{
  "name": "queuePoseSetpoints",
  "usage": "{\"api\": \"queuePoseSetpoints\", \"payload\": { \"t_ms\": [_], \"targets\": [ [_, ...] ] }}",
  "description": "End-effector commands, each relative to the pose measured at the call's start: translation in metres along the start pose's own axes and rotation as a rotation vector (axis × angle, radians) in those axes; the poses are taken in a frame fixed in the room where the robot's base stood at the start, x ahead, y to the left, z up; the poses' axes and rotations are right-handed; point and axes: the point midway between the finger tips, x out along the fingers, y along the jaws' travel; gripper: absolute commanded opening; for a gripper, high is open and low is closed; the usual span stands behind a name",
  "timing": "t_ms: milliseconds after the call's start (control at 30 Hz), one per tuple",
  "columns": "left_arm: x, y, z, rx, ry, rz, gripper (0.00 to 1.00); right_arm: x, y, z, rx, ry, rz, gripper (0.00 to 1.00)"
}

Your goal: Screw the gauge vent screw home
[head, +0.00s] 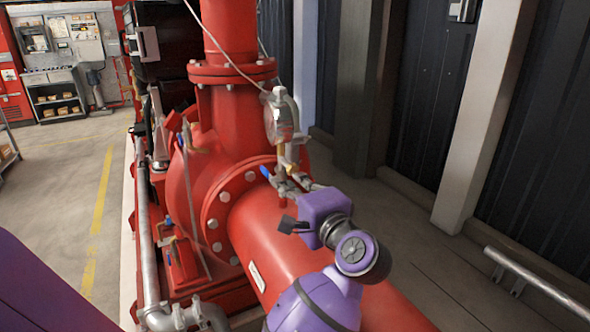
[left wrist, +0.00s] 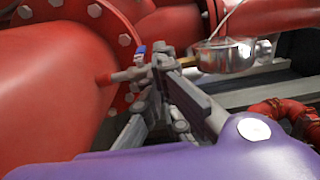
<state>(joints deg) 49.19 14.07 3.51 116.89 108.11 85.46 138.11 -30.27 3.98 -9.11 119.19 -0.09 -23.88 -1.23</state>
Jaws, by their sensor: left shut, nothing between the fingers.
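The pressure gauge (head: 278,118) stands on its pipework above the red pipe. Below it is a small valve with a blue handle (head: 266,172). In the left wrist view the gauge (left wrist: 228,56) lies on its side in the picture, and the blue handle (left wrist: 141,50) shows beside the fitting. I cannot make out the vent screw clearly. My left gripper (head: 288,225) is shut and empty, just below the valve fitting in the head view. In the left wrist view its grey fingers (left wrist: 160,68) overlap the fitting; I cannot tell whether they touch it. My right gripper is not in view.
The large red pipe (head: 290,245) lies beneath the gripper, and the bolted flange (head: 222,210) is to its left. A metal rail (head: 540,282) stands low at the right, by the dark wall. Open floor (head: 70,200) lies at the left.

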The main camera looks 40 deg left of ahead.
Motion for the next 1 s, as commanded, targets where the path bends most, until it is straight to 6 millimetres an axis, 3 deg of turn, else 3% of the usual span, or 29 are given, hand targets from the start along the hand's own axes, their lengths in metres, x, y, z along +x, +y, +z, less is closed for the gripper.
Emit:
{"api": "queuePoseSetpoints", "payload": {
  "t_ms": [267, 1000],
  "targets": [
    [0.017, 0.003, 0.000, 0.001, 0.000, 0.002, 0.00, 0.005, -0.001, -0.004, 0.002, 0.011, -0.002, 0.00],
    [0.019, 0.002, -0.003, 0.005, -0.002, 0.003, 0.00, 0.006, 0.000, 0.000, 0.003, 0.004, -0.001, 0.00]
  ]
}}
